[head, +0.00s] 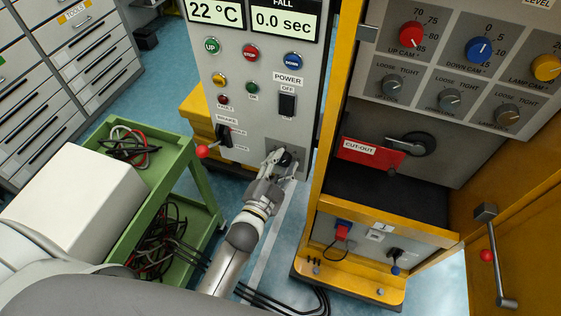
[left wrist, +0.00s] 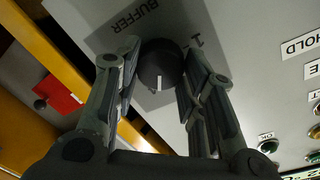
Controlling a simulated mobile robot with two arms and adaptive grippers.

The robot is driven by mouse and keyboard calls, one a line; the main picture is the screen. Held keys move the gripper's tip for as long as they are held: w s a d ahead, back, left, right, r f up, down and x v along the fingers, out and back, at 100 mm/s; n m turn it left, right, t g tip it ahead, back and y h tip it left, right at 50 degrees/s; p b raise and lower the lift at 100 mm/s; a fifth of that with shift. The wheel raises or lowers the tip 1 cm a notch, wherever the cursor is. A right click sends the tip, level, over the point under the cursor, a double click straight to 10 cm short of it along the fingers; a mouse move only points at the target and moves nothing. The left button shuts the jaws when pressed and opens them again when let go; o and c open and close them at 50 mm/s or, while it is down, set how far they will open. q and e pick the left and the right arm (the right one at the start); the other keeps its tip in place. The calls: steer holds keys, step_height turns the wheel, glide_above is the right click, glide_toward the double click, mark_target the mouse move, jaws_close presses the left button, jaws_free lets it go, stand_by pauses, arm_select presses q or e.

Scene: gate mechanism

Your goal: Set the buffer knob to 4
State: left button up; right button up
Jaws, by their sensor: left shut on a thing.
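The buffer knob (left wrist: 160,62) is a round dark knob on the grey panel. In the left wrist view its white pointer line points down in the picture. The BUFFER label (left wrist: 133,17) shows upside down beside it; most scale marks are hidden or unreadable. My left gripper (left wrist: 162,66) is shut on the knob, one finger on each side of it. In the head view my left gripper (head: 279,161) reaches the lower right of the grey control panel (head: 240,130), and the dark knob shows partly between its fingers. My right gripper is in neither view.
A green cart (head: 190,150) stands left.

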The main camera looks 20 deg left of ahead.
arm_select(q)
steer(key=shift+m, duration=1.1)
steer(key=o, duration=1)
steer(key=shift+s, duration=0.1)
steer(key=s, duration=0.8)
steer(key=s+a, duration=0.1)
steer(key=s, duration=0.2)
steer(key=shift+s+r, duration=0.25)
steer(key=shift+s, duration=0.15)
